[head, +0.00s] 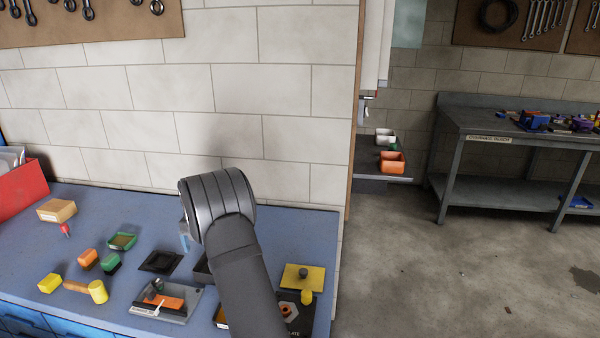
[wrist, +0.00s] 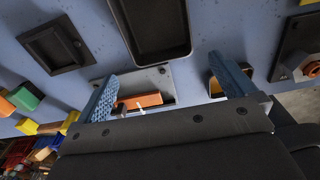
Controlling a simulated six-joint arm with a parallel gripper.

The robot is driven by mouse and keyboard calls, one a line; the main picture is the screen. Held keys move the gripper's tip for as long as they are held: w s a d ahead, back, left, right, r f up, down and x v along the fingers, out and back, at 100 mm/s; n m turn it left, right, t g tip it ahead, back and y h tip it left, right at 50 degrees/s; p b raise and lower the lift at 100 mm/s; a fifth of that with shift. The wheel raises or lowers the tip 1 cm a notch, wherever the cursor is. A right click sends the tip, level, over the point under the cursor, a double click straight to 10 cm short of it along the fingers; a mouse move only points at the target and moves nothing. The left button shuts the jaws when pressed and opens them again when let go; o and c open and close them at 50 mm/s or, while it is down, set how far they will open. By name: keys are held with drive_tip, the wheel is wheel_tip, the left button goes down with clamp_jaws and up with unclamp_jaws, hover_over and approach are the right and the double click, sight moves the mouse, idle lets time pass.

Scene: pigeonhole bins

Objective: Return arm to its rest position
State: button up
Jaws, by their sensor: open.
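My gripper (wrist: 172,98) shows in the wrist view with its two blue fingers spread wide apart and nothing between them touching either finger. It hangs above the blue workbench (head: 210,300). In the head view my dark arm rises over the right part of the bench, and its wrist hides most of the gripper; only a bit of blue shows at its left. Below the gripper in the wrist view lies a grey plate with an orange block (wrist: 142,100), also seen in the head view (head: 165,301).
A black square tray (head: 160,261), green bin (head: 122,241), yellow-headed mallet (head: 97,291), orange block (head: 88,259) and red box (head: 22,187) stand on the left. A yellow plate (head: 303,278) lies right of my arm. A block wall stands behind; open floor lies right.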

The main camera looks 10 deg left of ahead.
wheel_tip(320, 180, down, 10)
drive_tip(key=shift+s+f, duration=0.1)
drive_tip(key=shift+f, duration=0.05)
drive_tip(key=shift+r, duration=2)
